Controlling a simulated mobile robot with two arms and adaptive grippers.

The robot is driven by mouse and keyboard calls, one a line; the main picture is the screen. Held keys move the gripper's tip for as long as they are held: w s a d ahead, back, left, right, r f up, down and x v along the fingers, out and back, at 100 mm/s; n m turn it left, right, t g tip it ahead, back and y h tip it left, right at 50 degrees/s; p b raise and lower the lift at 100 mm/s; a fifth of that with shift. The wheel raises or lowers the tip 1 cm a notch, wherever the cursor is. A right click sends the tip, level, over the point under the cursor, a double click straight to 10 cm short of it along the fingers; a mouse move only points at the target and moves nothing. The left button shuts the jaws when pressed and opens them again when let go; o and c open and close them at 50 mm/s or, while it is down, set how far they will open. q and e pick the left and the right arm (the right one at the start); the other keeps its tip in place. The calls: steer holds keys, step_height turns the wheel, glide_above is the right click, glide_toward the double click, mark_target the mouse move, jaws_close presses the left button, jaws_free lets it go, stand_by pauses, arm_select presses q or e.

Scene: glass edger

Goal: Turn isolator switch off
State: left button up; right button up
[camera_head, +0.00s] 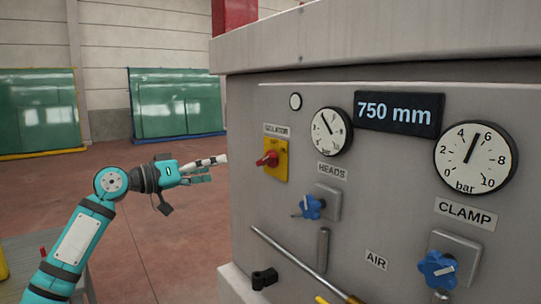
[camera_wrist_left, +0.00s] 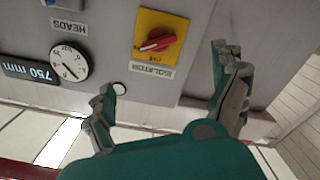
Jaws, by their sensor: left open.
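The isolator switch is a red rotary knob (camera_head: 268,159) on a yellow plate (camera_head: 281,158), under an ISOLATOR label on the grey machine panel. In the left wrist view the red knob (camera_wrist_left: 158,43) and yellow plate (camera_wrist_left: 150,22) show upside down, ahead of the fingers. My left gripper (camera_head: 222,168) is open and empty, a little left of the switch in the head view. In the left wrist view its fingers (camera_wrist_left: 165,75) are spread wide to either side of the knob, apart from it. My right gripper is not in view.
The panel also bears a HEADS gauge (camera_head: 331,131), a CLAMP gauge (camera_head: 475,160), a 750 mm display (camera_head: 399,114) and blue knobs (camera_head: 312,207), (camera_head: 438,269). A metal rod (camera_head: 290,255) slants across its lower part. Green glass racks (camera_head: 175,103) stand far behind. Open floor lies left of the machine.

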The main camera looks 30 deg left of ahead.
mark_target(261, 159)
arm_select(q)
steer(key=p+x, duration=0.7)
steer(key=x, duration=0.8)
steer(key=shift+r, duration=0.1)
steer(key=shift+w+d, duration=0.2)
steer(key=shift+w, duration=0.1)
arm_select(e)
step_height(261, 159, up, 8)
arm_select(q)
steer(key=shift+c, duration=0.2)
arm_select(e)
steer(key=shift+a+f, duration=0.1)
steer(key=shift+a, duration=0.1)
arm_select(q)
steer(key=c, duration=1.1)
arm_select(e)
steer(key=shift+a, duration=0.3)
